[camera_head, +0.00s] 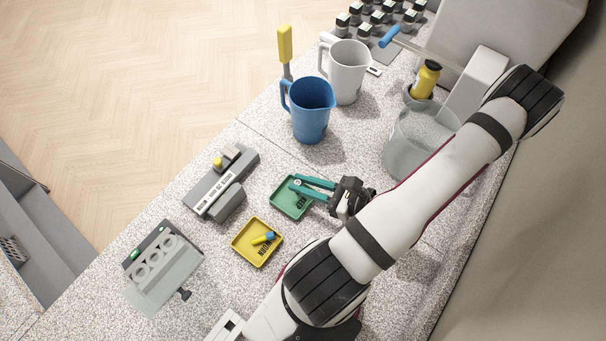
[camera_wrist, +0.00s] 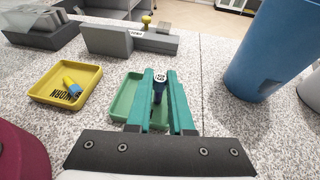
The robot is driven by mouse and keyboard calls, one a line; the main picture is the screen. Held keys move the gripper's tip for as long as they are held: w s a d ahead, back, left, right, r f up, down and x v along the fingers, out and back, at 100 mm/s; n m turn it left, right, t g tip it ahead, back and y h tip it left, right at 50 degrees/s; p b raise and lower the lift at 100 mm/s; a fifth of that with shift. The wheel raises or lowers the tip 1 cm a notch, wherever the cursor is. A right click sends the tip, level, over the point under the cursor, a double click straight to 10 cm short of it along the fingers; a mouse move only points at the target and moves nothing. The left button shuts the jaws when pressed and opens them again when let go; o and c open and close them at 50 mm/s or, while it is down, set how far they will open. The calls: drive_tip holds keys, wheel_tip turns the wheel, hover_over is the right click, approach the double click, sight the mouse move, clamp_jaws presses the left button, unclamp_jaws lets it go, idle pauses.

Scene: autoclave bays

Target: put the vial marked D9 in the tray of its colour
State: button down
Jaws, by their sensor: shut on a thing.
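My teal-fingered gripper (camera_wrist: 161,78) is shut on a small vial (camera_wrist: 159,91) with a pale, dark-lettered top and a dark body; I cannot read its mark for sure. In the head view my gripper (camera_head: 295,184) is at the green tray (camera_head: 278,207), and the vial is not clearly visible there. In the wrist view the vial appears over the green tray (camera_wrist: 122,112); I cannot tell whether it touches the floor. The yellow tray (camera_head: 240,246) is beside it, with a yellow vial with a blue end (camera_head: 263,238) lying inside.
A grey device (camera_head: 215,190) with a yellow knob stands behind the trays. A grey rack (camera_head: 163,262) with round holes is at the lower left. A blue jug (camera_head: 311,112), white jug (camera_head: 348,72) and clear beaker (camera_head: 405,150) stand beyond my gripper.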

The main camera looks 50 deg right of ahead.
drive_tip(key=c, duration=0.8)
unclamp_jaws()
drive_tip(key=shift+f, duration=0.1)
drive_tip(key=v, duration=0.7)
drive_tip(key=shift+s+d+r, duration=0.1)
drive_tip(key=shift+s+r, duration=0.15)
drive_tip(key=w+a+r+n+g+y, duration=0.35)
drive_tip(key=a+r+n+g, duration=0.2)
drive_tip(key=n, duration=0.35)
drive_tip(key=w+a+r+n+g+y, duration=0.3)
drive_tip(key=w+a+r+n+g, duration=0.15)
drive_tip(key=a+n+g, duration=0.3)
drive_tip(key=s+a+r+n+g+h, duration=0.1)
drive_tip(key=s+a+r+n+h, duration=0.2)
drive_tip(key=n, duration=0.9)
drive_tip(key=a+r+h, duration=0.3)
drive_tip(key=a+h, duration=0.1)
drive_tip(key=a, duration=0.1)
drive_tip(key=shift+s+r, duration=0.15)
drive_tip(key=shift+s, duration=0.2)
